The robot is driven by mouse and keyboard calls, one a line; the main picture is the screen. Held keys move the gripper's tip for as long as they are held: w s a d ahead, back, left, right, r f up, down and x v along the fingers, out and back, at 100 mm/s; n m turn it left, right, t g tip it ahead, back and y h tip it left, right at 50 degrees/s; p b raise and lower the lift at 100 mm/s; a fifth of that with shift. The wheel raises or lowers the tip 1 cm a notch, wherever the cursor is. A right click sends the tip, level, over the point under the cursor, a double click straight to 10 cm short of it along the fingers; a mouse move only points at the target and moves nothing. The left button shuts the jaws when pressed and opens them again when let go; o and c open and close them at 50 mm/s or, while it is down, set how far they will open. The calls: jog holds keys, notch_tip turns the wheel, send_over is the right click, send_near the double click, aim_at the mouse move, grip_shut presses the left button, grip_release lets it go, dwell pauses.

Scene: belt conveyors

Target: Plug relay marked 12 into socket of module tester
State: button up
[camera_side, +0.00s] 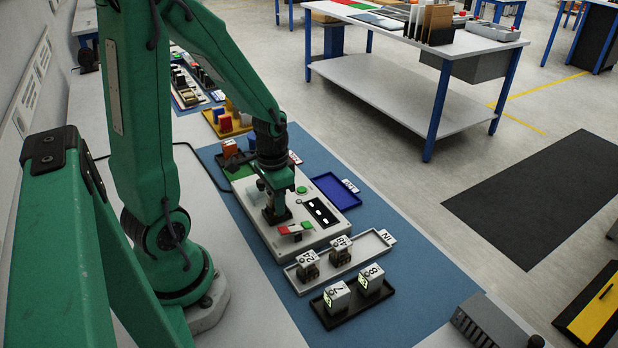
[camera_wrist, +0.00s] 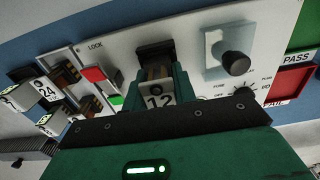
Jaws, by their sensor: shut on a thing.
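The relay marked 12 (camera_wrist: 158,98) is between the fingers of my gripper (camera_wrist: 156,84), which is shut on it. Its label faces the wrist camera. A black socket (camera_wrist: 155,49) of the module tester (camera_wrist: 195,45) lies just beyond the relay; I cannot tell whether the relay is seated in it. In the side view my gripper (camera_side: 276,213) points down, low over the white tester (camera_side: 262,232), and hides the relay and socket. A red and green LOCK lever (camera_wrist: 94,75) sits beside the socket, left of it in the wrist view.
A blue tray (camera_side: 334,188) lies right of the tester. A black knob (camera_wrist: 236,63) projects close to my gripper. The blue mat's right side is clear.

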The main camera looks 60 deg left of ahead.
jog(key=shift+f, duration=0.35)
dwell(0.7)
jog(key=o, duration=1.5)
jog(key=shift+c, duration=0.2)
jog(key=shift+r, duration=0.1)
jog(key=shift+r, duration=3.7)
